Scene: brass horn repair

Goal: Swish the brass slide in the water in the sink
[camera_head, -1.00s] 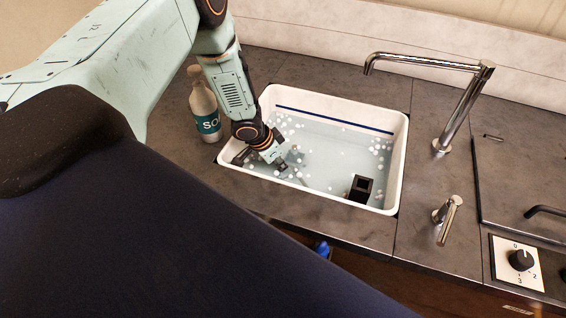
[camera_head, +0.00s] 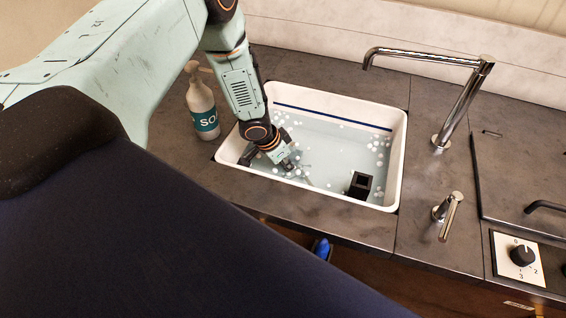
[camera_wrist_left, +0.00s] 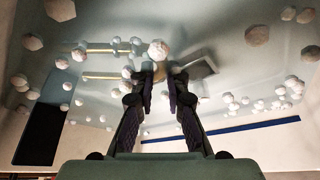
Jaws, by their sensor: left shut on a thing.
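The white sink (camera_head: 398,160) holds cloudy water (camera_head: 335,150) with white suds floating on it. My left gripper (camera_head: 288,164) reaches down into the left part of the sink. In the left wrist view its two fingers (camera_wrist_left: 161,84) are shut on the brass slide (camera_wrist_left: 100,76). The slide's thin parallel tubes run left from the fingertips, under or at the water surface, and a grey flat part shows to the right. Suds and the fingers hide part of it. In the head view the slide is too faint to make out clearly. My right gripper is not in view.
A black open box (camera_head: 360,186) stands in the sink's front right. A chrome faucet (camera_head: 465,105) and a lever (camera_head: 447,215) are right of the sink. A soap bottle (camera_head: 202,108) stands on the counter at left, close to my left arm.

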